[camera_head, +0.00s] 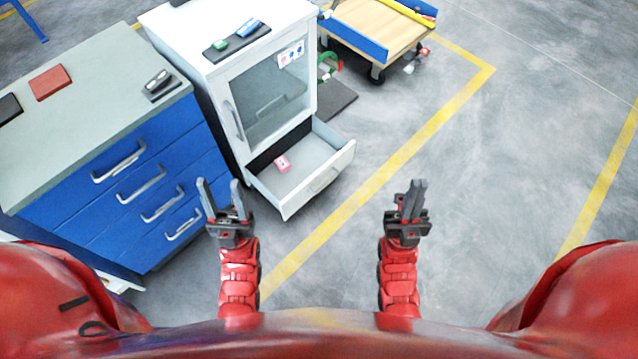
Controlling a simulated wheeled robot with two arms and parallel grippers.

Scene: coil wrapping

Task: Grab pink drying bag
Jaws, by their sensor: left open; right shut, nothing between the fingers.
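The pink drying bag (282,164) is a small pink packet lying in the open bottom drawer (317,163) of the white cabinet, near the drawer's left rear part. My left gripper (220,187) is open and empty, pointing up in the picture. It is left of and a little below the bag, just left of the drawer, and apart from both. My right gripper (416,184) is shut and empty. It is over the floor to the right of the drawer.
The white cabinet (185,40) has a glass door with a handle and a dark mat on top. A blue drawer unit (146,200) stands to its left. A wooden cart (372,30) stands behind at the right. The floor (510,160) on the right is clear.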

